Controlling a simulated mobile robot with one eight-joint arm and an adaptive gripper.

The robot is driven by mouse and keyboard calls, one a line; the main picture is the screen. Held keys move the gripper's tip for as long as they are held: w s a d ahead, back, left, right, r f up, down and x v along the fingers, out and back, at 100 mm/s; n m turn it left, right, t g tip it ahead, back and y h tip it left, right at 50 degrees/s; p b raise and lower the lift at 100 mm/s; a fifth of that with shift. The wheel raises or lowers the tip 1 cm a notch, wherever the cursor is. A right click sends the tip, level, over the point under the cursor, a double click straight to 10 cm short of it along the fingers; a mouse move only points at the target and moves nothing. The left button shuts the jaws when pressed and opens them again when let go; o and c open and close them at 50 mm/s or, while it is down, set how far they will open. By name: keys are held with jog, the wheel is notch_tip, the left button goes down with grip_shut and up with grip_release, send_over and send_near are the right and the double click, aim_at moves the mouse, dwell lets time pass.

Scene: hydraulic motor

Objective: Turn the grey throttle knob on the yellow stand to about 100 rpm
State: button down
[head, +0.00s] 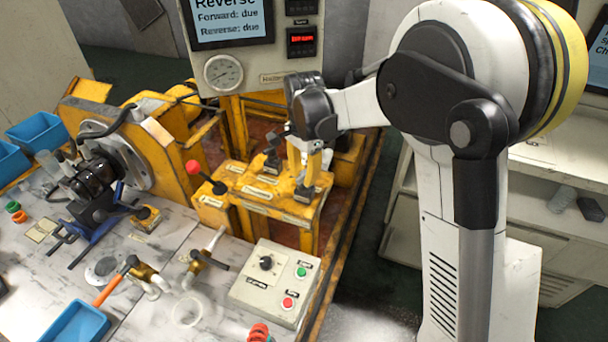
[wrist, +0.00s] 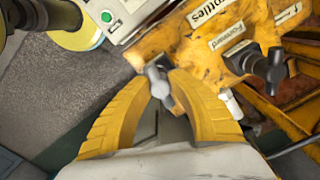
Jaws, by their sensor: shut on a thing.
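The yellow stand (head: 262,200) is in the middle of the head view, with labels on its top. It also shows in the wrist view (wrist: 222,58); one label there ends in "ttles". The grey throttle knob (wrist: 157,80) is at that stand's near edge in the wrist view. My gripper (wrist: 163,92) is shut on the knob, its yellow fingers on either side of it. In the head view my gripper (head: 311,168) points down at the stand's right end and hides most of the knob. A red digital readout (head: 302,40) is on the panel above; its digits are too small to read surely.
A red-tipped lever (head: 205,178) and a black knob (head: 272,160) stand on the same stand, left of my gripper. A grey control box (head: 275,283) with green and red buttons is in front. The display (head: 228,18) reads "Reverse", "Forward: due", "Reverse: due".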

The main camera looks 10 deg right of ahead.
aim_at(304, 173)
dwell(0.3)
jog(key=c, duration=1.2)
grip_release()
jog(key=shift+r, duration=0.1)
notch_tip(304, 173, up, 12)
